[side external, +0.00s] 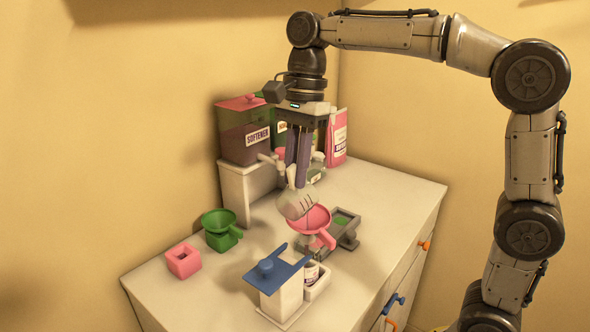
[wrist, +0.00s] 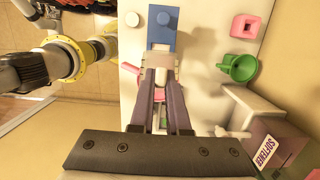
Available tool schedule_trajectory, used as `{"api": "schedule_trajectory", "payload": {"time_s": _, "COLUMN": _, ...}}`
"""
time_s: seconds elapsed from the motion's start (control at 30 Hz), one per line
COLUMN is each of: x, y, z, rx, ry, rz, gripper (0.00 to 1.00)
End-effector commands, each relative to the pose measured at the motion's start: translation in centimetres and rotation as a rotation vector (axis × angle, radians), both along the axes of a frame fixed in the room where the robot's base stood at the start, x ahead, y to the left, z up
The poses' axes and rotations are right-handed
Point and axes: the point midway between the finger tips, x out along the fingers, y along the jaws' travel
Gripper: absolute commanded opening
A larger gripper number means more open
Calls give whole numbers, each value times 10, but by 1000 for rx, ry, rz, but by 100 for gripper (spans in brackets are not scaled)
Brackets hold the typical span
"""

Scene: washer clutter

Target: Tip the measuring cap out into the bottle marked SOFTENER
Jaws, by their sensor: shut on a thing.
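My gripper (side external: 298,183) is shut on the pale grey measuring cap (side external: 295,204), which has dark marks on its side. The cap is tilted and held just above the pink funnel (side external: 314,221); whether anything is in it or flowing out is not visible. In the wrist view, my gripper (wrist: 160,78) hides most of the funnel, and a pale part of the cap (wrist: 163,60) shows between the fingers. A large dark container with a pink lid (side external: 243,133) is marked SOFTENER. What stands under the funnel is mostly hidden.
A small white bottle (side external: 311,273) with an unreadable label stands beside the blue-topped stand (side external: 276,274). A grey tray (side external: 350,240) lies right of the funnel. A green funnel (side external: 219,229) and pink holed block (side external: 184,261) stand left. A pink jug (side external: 338,137) is behind.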

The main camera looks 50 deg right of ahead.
Motion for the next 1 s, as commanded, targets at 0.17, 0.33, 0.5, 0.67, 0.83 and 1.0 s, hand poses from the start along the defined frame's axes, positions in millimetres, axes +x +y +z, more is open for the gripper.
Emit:
{"api": "schedule_trajectory", "payload": {"time_s": 0.17, "x": 0, "y": -1, "z": 0, "rx": 6, "ry": 0, "rz": -1, "gripper": 0}}
{"api": "schedule_trajectory", "payload": {"time_s": 0.33, "x": 0, "y": -6, "z": -1, "rx": 58, "ry": 4, "rz": -3, "gripper": 0}}
{"api": "schedule_trajectory", "payload": {"time_s": 0.5, "x": 0, "y": -12, "z": 0, "rx": 122, "ry": 0, "rz": -4, "gripper": 0}}
{"api": "schedule_trajectory", "payload": {"time_s": 0.67, "x": 0, "y": -17, "z": 0, "rx": 179, "ry": 1, "rz": -4, "gripper": 0}}
{"api": "schedule_trajectory", "payload": {"time_s": 0.83, "x": 0, "y": -19, "z": 0, "rx": 214, "ry": -1, "rz": -1, "gripper": 0}}
{"api": "schedule_trajectory", "payload": {"time_s": 1.0, "x": 0, "y": -20, "z": 0, "rx": 217, "ry": -1, "rz": 1, "gripper": 0}}
